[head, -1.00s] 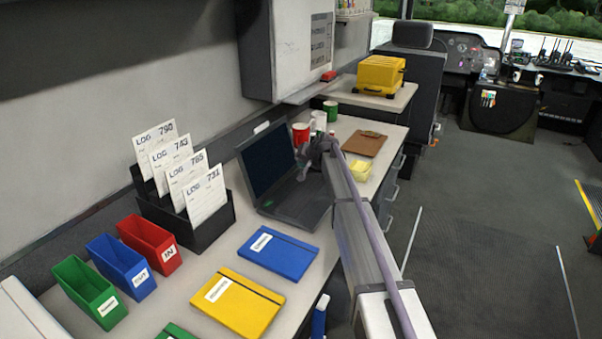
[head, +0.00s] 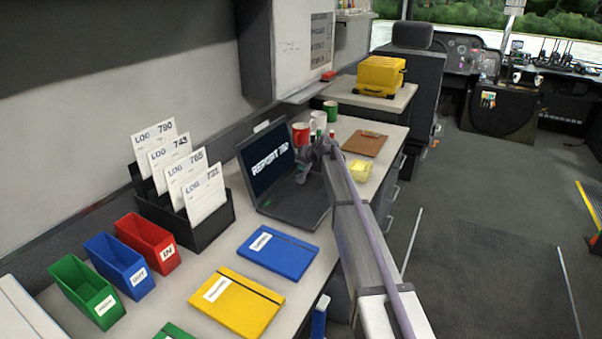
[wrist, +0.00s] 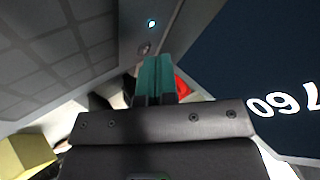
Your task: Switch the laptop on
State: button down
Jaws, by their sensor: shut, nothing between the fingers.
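The open dark laptop (head: 292,205) stands on the counter. Its screen (head: 266,158) is lit dark blue with white text that starts "REPORT". Part of the lit screen (wrist: 270,50) also shows at the right of the wrist view, with digits on it. A small lit light (wrist: 151,23) glows on the laptop's grey deck, just beyond my fingertips. My gripper (head: 302,174) is over the far side of the laptop, near the hinge end of the keyboard deck. Its teal fingers (wrist: 153,76) are shut with nothing between them. Whether they touch the deck cannot be told.
Cups (head: 301,133) stand close behind the laptop, with a yellow note pad (head: 358,171) and a clipboard (head: 364,144) to the right. A blue folder (head: 277,252) and a yellow folder (head: 237,302) lie in front. A black log rack (head: 190,226) stands left.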

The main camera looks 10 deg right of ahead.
aim_at(303, 171)
dwell(0.3)
jog(key=shift+r+p, duration=0.7)
jog(key=shift+p, duration=0.05)
notch_tip(303, 171, up, 5)
jog(key=p, duration=0.5)
jog(key=shift+r, duration=0.1)
